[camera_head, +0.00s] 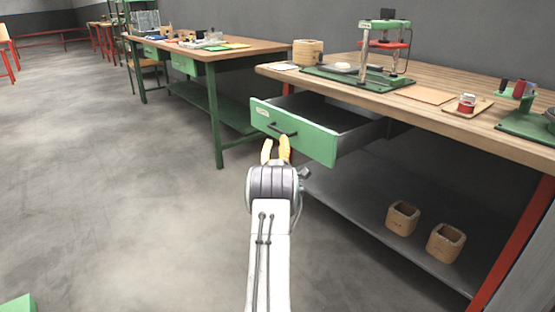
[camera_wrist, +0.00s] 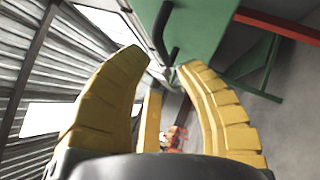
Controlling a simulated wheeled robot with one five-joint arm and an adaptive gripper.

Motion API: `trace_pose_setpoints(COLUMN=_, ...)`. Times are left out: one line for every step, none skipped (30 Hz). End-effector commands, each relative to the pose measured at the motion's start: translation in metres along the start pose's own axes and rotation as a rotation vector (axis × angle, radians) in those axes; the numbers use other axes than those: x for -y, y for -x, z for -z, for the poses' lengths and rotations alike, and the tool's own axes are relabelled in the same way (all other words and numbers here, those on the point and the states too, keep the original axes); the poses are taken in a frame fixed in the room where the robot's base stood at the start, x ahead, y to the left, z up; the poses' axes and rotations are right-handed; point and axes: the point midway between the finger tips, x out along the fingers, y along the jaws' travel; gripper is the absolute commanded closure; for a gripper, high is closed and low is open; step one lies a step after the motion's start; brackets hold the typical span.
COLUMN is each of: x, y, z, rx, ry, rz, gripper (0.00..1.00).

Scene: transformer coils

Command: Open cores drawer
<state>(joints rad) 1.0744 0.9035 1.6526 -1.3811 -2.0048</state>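A green drawer (camera_head: 300,131) with a small white label (camera_head: 262,112) is pulled well out from under the right workbench. The label is too small to read. Its dark bar handle (camera_head: 282,130) is on the front. My gripper (camera_head: 276,148) is just in front of and below the handle, its yellow fingers apart. In the wrist view the black handle (camera_wrist: 161,38) lies just beyond and between the tips of my open gripper (camera_wrist: 163,60), against the green drawer front (camera_wrist: 195,28). I see nothing held; whether a finger touches the handle I cannot tell.
Two wooden blocks (camera_head: 402,218) with hollows stand on the grey lower shelf (camera_head: 350,215). Another green bench (camera_head: 218,130) stands behind.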

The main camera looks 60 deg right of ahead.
Motion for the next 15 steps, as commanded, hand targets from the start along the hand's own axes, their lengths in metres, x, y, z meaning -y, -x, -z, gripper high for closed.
trace_pose_setpoints(x=0.001, y=0.008, z=0.000, rx=-0.001, ry=0.000, rz=0.002, gripper=0.69)
trace_pose_setpoints(x=0.000, y=0.012, z=0.000, rx=-0.001, ry=0.000, rz=0.002, gripper=0.69)
trace_pose_setpoints(x=0.000, y=0.017, z=0.000, rx=-0.001, ry=0.000, rz=0.002, gripper=0.69)
trace_pose_setpoints(x=0.000, y=0.020, z=0.000, rx=-0.001, ry=0.000, rz=0.001, gripper=0.69)
trace_pose_setpoints(x=0.000, y=0.024, z=0.000, rx=-0.001, ry=0.000, rz=0.002, gripper=0.69)
trace_pose_setpoints(x=0.000, y=0.028, z=0.000, rx=-0.001, ry=0.000, rz=0.001, gripper=0.69)
trace_pose_setpoints(x=0.001, y=0.032, z=0.000, rx=-0.001, ry=0.000, rz=0.002, gripper=0.69)
trace_pose_setpoints(x=0.001, y=0.034, z=0.000, rx=-0.001, ry=0.000, rz=0.002, gripper=0.69)
trace_pose_setpoints(x=0.001, y=0.038, z=0.000, rx=-0.001, ry=0.000, rz=0.001, gripper=0.69)
trace_pose_setpoints(x=0.001, y=0.041, z=0.000, rx=-0.001, ry=0.000, rz=0.001, gripper=0.69)
trace_pose_setpoints(x=0.000, y=0.043, z=0.000, rx=-0.001, ry=0.000, rz=0.001, gripper=0.69)
trace_pose_setpoints(x=0.000, y=0.046, z=0.000, rx=0.000, ry=0.000, rz=0.000, gripper=0.69)
trace_pose_setpoints(x=0.000, y=0.047, z=0.000, rx=0.000, ry=0.000, rz=0.000, gripper=0.69)
trace_pose_setpoints(x=0.000, y=0.049, z=0.000, rx=0.000, ry=0.000, rz=0.000, gripper=0.69)
trace_pose_setpoints(x=0.000, y=0.051, z=0.000, rx=0.000, ry=0.000, rz=0.000, gripper=0.69)
